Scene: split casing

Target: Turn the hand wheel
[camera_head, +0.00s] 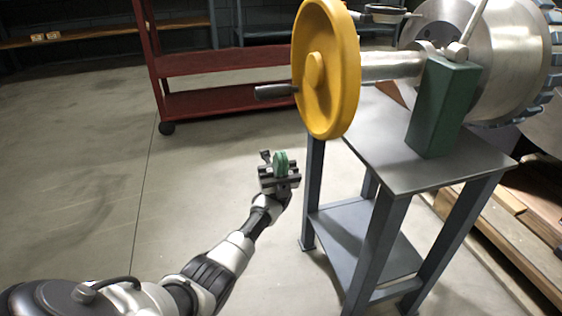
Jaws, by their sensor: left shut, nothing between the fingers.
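The yellow hand wheel (341,75) stands upright on the end of a metal shaft (390,66), over the left edge of the grey table. A dark crank handle (274,91) sticks out from its face to the left. My left gripper (281,160) is below and left of the wheel, apart from it and from the handle. Its green-tipped fingers are shut with nothing between them. My right gripper is not in view.
A green block (440,106) on the grey table (388,143) supports the shaft. A large round metal casing (492,58) is behind it. A red wheeled cart (200,104) stands behind on the left. Wooden pallets (525,245) lie at right. The left floor is clear.

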